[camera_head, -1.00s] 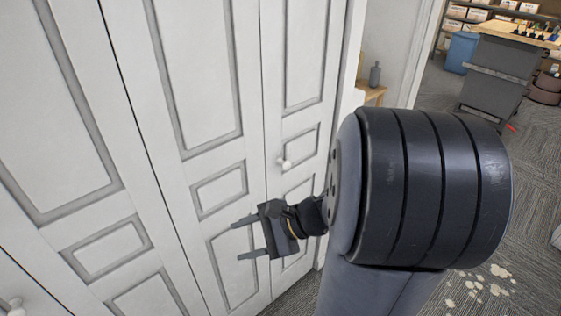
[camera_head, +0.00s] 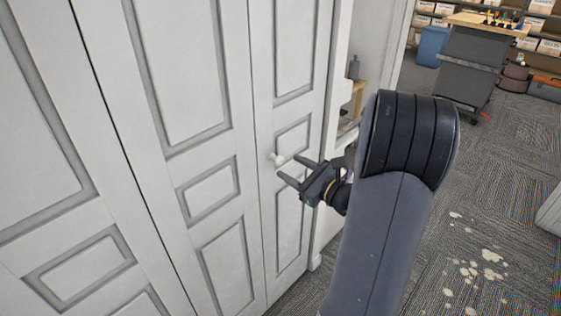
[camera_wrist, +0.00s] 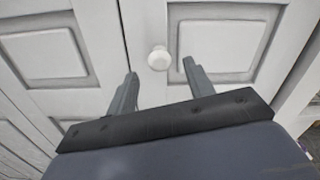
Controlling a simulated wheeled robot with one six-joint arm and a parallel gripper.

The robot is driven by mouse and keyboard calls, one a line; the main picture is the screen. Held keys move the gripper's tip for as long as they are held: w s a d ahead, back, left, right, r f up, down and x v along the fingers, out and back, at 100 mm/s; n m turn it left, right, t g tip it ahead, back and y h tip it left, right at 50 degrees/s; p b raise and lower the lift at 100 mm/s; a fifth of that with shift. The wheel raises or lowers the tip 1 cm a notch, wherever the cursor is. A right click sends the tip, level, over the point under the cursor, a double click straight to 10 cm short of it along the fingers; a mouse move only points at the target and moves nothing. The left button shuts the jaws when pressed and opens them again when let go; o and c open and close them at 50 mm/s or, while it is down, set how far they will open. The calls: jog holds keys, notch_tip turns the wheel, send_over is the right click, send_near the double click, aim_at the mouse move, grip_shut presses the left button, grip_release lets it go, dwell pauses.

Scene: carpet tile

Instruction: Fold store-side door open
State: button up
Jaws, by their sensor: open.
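The white folding door has several panels with grey-edged mouldings. Its rightmost panel (camera_head: 290,60) carries a small round white knob (camera_head: 277,158). In the wrist view the knob (camera_wrist: 158,58) shows just beyond the fingertips and between their lines, right of a seam between two panels. My gripper (camera_head: 287,170) is open and empty, with its fingers pointing left at the knob. The gripper also shows in the wrist view (camera_wrist: 160,68), its two fingers spread apart. Whether a fingertip touches the knob, I cannot tell. The door panels look nearly flat and shut.
Right of the door is an opening with a wooden shelf and a grey bottle (camera_head: 353,66). A dark cart (camera_head: 470,70), a blue bin (camera_head: 433,45) and shelves with boxes stand at the back right. Pale stains (camera_head: 480,265) mark the open carpet at right.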

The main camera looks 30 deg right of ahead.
aim_at(283, 162)
jog(key=shift+x, duration=2.55)
jog(key=shift+c, duration=0.3)
grip_shut()
